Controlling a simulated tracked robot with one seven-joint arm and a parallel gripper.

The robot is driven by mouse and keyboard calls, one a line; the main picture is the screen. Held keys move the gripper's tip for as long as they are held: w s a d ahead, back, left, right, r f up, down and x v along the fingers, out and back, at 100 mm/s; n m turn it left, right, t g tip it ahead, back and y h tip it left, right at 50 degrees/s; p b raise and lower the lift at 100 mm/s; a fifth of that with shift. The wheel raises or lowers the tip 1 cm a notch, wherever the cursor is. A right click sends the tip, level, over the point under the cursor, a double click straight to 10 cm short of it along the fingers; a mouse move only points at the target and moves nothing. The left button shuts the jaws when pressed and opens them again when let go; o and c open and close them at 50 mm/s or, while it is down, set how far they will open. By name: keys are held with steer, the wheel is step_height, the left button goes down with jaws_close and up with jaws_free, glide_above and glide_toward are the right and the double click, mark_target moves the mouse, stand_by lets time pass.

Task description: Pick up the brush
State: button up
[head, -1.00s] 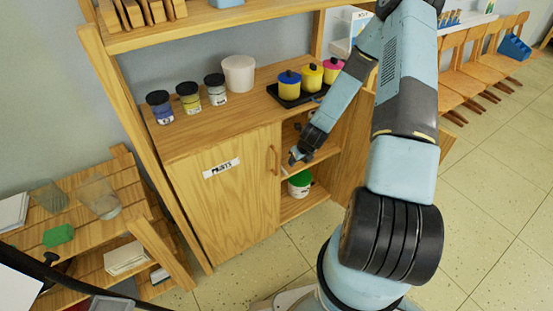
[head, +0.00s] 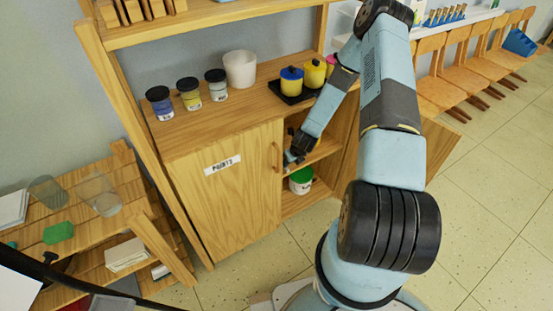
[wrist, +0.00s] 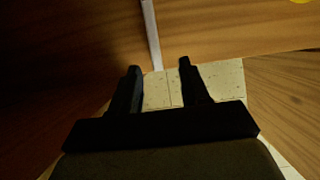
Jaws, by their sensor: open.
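I cannot make out a brush for certain in either view. My gripper (head: 291,161) is at the open right half of the wooden cabinet, in front of its middle shelf (head: 325,150). In the wrist view my gripper (wrist: 160,68) shows two dark fingers spread apart, with pale floor visible between them and nothing clearly held. A thin pale strip (wrist: 151,35) runs down from the top edge to just above the gap between the fingers; I cannot tell what it is. The inside of the cabinet is dark there.
A green-lidded white tub (head: 301,181) stands on the lower shelf, below my gripper. The closed left cabinet door (head: 225,205) is beside it. Paint jars (head: 189,93), a white bucket (head: 240,69) and colored pots (head: 291,81) stand on top. Floor in front is clear.

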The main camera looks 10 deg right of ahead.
steer(key=shift+a+x, duration=0.15)
steer(key=shift+x, duration=1.15)
steer(key=shift+a+x, duration=0.15)
steer(key=shift+x, duration=1.1)
steer(key=shift+c, duration=0.2)
jaws_close()
